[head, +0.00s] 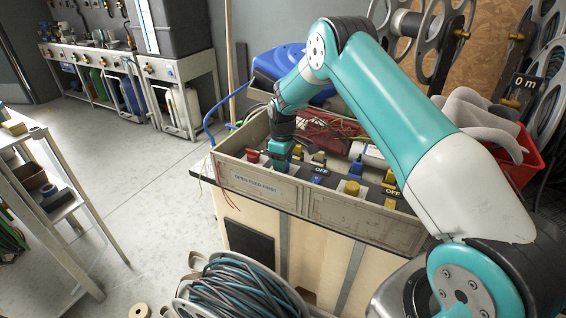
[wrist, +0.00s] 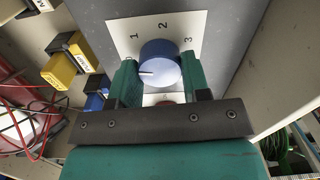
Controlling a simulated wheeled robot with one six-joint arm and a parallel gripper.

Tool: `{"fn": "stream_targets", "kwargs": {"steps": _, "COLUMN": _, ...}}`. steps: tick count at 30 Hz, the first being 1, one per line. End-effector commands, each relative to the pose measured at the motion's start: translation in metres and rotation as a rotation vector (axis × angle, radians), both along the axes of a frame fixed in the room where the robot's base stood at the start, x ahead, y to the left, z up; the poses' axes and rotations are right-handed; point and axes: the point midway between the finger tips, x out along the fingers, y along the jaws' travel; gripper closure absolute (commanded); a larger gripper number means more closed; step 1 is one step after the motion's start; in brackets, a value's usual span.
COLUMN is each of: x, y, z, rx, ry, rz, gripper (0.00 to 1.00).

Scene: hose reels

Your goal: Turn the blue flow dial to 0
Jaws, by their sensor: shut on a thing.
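The blue flow dial (wrist: 160,60) is a round knob on a white plate (wrist: 118,29) marked 1, 2 and 3, in the wrist view. A white line on the dial points left, below the 1 and toward the left finger. A mark beside that finger is partly covered, and I cannot read it surely. My gripper (wrist: 158,68) has its green fingers on either side of the dial, shut on it. In the head view my gripper (head: 280,150) reaches down into the grey control box, and the dial is hidden there.
The grey control box (head: 345,222) also holds a red knob (head: 253,155), a yellow knob (head: 352,187) and switches with OFF labels. A yellow switch (wrist: 58,72) sits left of the dial in the wrist view. Red wires (head: 325,130) lie behind. The box walls stand close around my gripper.

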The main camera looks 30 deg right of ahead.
Motion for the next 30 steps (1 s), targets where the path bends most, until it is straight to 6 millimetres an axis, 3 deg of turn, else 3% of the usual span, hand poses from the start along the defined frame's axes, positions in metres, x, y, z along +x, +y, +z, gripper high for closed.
{"fn": "stream_targets", "kwargs": {"steps": 12, "x": 0.0019, "y": -0.0001, "z": 0.0021, "rx": -0.001, "ry": -0.007, "rz": 0.173, "gripper": 0.81}}
{"fn": "stream_targets", "kwargs": {"steps": 28, "x": 0.0021, "y": -0.0002, "z": 0.0024, "rx": -0.001, "ry": -0.008, "rz": 0.193, "gripper": 0.81}}
{"fn": "stream_targets", "kwargs": {"steps": 29, "x": 0.0021, "y": -0.0002, "z": 0.0024, "rx": -0.001, "ry": -0.008, "rz": 0.193, "gripper": 0.50}}
{"fn": "stream_targets", "kwargs": {"steps": 30, "x": 0.0020, "y": -0.0003, "z": 0.0023, "rx": -0.001, "ry": -0.008, "rz": 0.193, "gripper": 0.41}}
